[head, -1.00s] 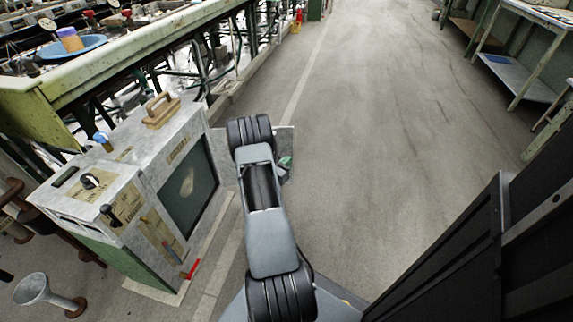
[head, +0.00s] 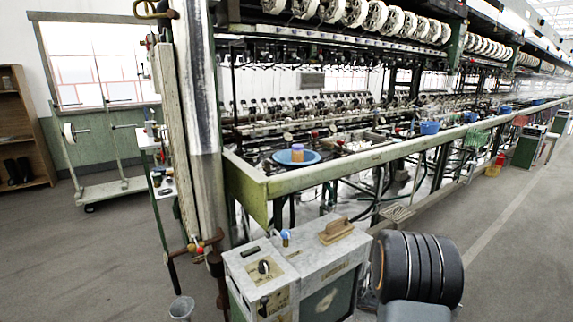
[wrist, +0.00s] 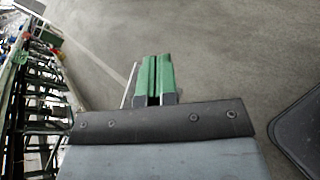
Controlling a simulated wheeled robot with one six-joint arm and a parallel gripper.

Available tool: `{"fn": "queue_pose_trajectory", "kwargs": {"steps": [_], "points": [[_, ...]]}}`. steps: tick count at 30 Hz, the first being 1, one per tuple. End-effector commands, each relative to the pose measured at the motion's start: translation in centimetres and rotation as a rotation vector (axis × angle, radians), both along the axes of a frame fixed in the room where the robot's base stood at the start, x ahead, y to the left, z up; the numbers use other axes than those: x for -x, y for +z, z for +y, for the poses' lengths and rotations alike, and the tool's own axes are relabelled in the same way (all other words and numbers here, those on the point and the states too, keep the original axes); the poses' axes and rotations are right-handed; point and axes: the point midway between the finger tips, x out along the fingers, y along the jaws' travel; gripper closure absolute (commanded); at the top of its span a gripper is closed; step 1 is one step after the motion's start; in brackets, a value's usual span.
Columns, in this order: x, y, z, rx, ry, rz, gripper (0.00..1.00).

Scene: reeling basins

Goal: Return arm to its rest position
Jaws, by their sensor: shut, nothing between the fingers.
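My gripper (wrist: 153,78) shows in the wrist view as two green fingers pressed side by side, shut and empty. It is over bare grey floor, apart from any object. In the head view my arm stands at the bottom right, beside the grey metal cabinet (head: 318,268); the gripper itself is hidden there behind the arm.
A long reeling bench (head: 345,166) with a green-cream edge runs from the middle to the far right. A blue dish (head: 283,157) with a jar (head: 297,153) sits on it. A wooden-handled block (head: 337,230) lies on the cabinet. The aisle floor (head: 510,240) at right is clear.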

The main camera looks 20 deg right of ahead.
Motion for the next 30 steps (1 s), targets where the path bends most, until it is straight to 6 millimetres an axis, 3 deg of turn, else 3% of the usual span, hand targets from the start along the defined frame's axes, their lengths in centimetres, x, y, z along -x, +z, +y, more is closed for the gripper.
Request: {"fn": "queue_pose_trajectory", "kwargs": {"steps": [1,3,9,15,21,30], "points": [[-0.1,5.7,2.5,-0.044,-0.043,-0.115,1.0],[0.2,9.5,6.1,-0.13,-0.109,-0.269,1.0],[0.4,18.5,17.1,-0.445,-0.258,-0.696,1.0],[0.4,25.5,26.3,-0.774,-0.364,-1.002,1.0],[0.8,29.7,31.5,-0.993,-0.431,-1.151,1.0],[1.0,30.8,33.2,-1.075,-0.461,-1.198,1.0]]}}
